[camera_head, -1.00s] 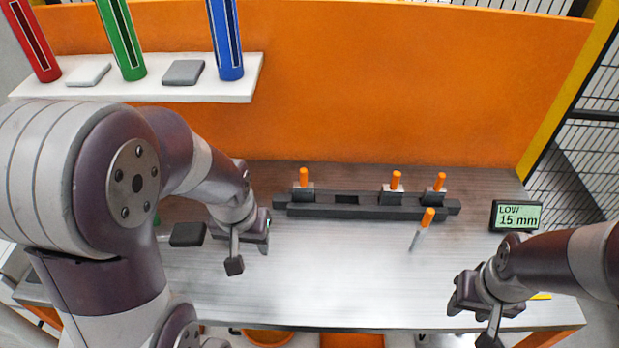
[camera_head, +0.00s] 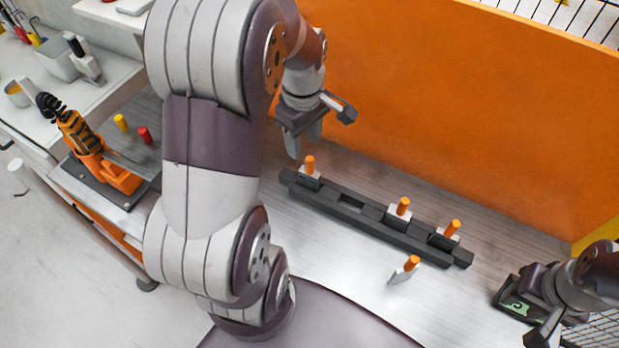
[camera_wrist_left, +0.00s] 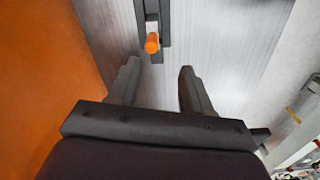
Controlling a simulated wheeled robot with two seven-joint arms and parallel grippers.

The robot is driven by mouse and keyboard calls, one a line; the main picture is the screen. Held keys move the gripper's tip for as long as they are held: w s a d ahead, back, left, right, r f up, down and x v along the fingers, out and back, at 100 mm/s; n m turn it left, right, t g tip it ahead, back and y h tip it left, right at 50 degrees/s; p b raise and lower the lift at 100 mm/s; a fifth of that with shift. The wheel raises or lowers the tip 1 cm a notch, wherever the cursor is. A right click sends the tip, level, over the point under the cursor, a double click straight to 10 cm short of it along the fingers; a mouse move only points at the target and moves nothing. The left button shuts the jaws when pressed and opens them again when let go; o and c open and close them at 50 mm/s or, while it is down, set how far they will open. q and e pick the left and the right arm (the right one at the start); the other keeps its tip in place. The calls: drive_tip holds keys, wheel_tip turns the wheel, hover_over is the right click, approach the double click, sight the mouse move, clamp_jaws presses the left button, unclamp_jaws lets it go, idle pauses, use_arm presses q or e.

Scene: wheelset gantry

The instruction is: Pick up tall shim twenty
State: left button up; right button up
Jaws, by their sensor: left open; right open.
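Several shims with orange handles are in view; no size label is legible, so I cannot tell which is tall shim twenty. A left shim (camera_head: 310,165), a middle shim (camera_head: 404,204) and a right shim (camera_head: 453,230) stand in the dark slotted rack (camera_head: 345,220). My left gripper (camera_head: 318,130) is open and empty above the rack's left end. In the left wrist view an orange handle (camera_wrist_left: 152,43) shows beyond and between the open fingers (camera_wrist_left: 158,82), apart from them. My right gripper (camera_head: 532,315) is open at the lower right.
The orange back panel (camera_head: 450,110) rises behind the rack. A display (camera_head: 514,303) is partly hidden by my right arm. A small orange robot model (camera_head: 95,155) and red and yellow pegs stand at the left.

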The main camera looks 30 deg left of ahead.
sight(310, 158)
use_arm(q)
drive_tip(key=f, duration=0.1)
drive_tip(key=w+f, duration=0.1)
drive_tip(key=d+f, duration=0.1)
drive_tip(key=f, duration=0.1)
drive_tip(key=shift+w, duration=0.25)
drive_tip(key=f, duration=0.3)
drive_tip(key=f+p, duration=0.1)
drive_tip(key=shift+s+a+f, duration=0.15)
drive_tip(key=shift+s+a, duration=0.05)
drive_tip(key=shift+s, duration=0.05)
drive_tip(key=shift+w+f, duration=0.1)
drive_tip(key=shift+f, duration=0.15)
drive_tip(key=shift+w+d, duration=0.1)
drive_tip(key=shift+w, duration=0.05)
clamp_jaws()
